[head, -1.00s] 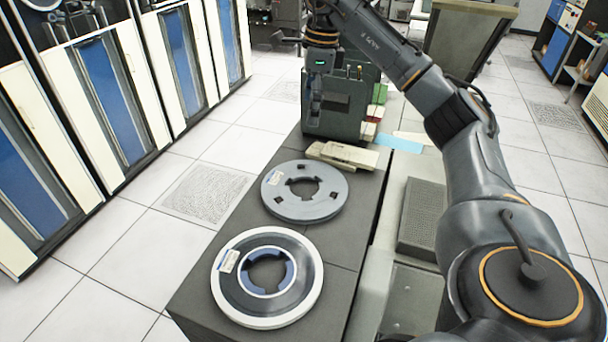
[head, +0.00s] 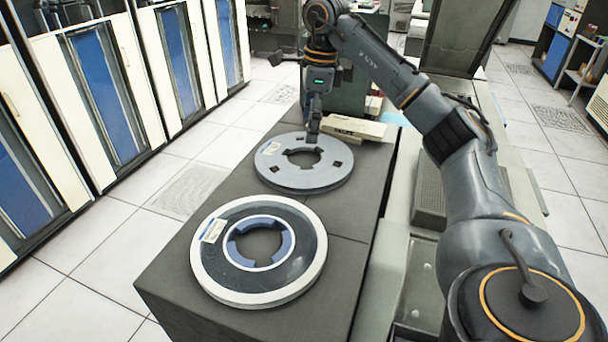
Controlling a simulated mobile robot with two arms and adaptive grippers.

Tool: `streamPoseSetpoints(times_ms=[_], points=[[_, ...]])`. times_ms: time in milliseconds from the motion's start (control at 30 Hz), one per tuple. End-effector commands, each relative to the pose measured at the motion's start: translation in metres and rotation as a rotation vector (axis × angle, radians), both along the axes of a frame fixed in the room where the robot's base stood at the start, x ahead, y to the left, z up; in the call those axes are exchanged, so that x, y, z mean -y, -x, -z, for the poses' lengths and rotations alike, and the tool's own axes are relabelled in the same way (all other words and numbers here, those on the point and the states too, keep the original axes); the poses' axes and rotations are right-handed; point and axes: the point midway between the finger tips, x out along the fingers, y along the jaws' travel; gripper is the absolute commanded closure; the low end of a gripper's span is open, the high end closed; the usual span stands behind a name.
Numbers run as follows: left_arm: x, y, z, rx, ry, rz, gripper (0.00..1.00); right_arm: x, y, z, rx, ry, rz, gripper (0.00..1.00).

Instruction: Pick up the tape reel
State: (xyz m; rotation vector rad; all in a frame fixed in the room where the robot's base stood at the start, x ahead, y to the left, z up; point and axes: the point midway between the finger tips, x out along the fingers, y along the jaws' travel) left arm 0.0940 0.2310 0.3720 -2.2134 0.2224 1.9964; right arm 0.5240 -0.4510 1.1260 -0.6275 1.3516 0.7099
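Two tape reels lie flat on a dark grey cabinet top. The nearer reel (head: 302,270) has a white rim, a dark tape band, a blue hub and a small label. The farther reel (head: 275,177) is plain grey with square cutouts and a label. My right gripper (head: 312,138) points down at the far edge of the grey reel, with its fingertips at or just above the rim. I cannot tell whether it touches the reel or whether its fingers are apart. My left gripper is out of view.
A beige device (head: 352,128) lies just behind the grey reel, close to my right gripper. A dark machine stands behind it. Tall cabinets with blue panels (head: 110,97) line the left, with clear tiled floor (head: 105,245) between. The cabinet top's front left is bare.

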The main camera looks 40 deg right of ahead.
Motion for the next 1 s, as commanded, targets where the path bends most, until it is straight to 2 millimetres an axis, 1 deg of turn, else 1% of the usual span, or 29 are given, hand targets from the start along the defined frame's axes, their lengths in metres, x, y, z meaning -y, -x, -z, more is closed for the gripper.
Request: streamPoseSetpoints(times_ms=[33, 167, 267, 400, 533, 767, 933, 1000], points=[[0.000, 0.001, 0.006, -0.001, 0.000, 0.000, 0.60, 0.000, 0.000, 0.006, 0.001, -0.001, 0.000, 0.06], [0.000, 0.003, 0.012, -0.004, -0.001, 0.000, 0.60, -0.001, -0.001, 0.020, -0.003, 0.000, -0.001, 0.06], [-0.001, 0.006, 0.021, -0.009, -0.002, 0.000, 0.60, -0.003, -0.002, 0.040, -0.004, -0.001, -0.002, 0.06], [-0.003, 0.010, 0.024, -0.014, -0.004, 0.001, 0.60, -0.005, -0.004, 0.065, -0.003, 0.000, -0.001, 0.06], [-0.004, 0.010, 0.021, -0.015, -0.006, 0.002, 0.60, -0.006, -0.006, 0.081, -0.002, 0.001, 0.000, 0.06], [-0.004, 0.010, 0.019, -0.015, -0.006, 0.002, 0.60, -0.004, -0.007, 0.096, -0.003, 0.000, 0.001, 0.06], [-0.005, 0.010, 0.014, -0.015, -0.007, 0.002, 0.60, 0.003, -0.008, 0.122, -0.005, 0.001, 0.002, 0.06], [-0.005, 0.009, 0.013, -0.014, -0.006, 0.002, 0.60, 0.001, -0.009, 0.132, -0.003, 0.000, 0.000, 0.06]])
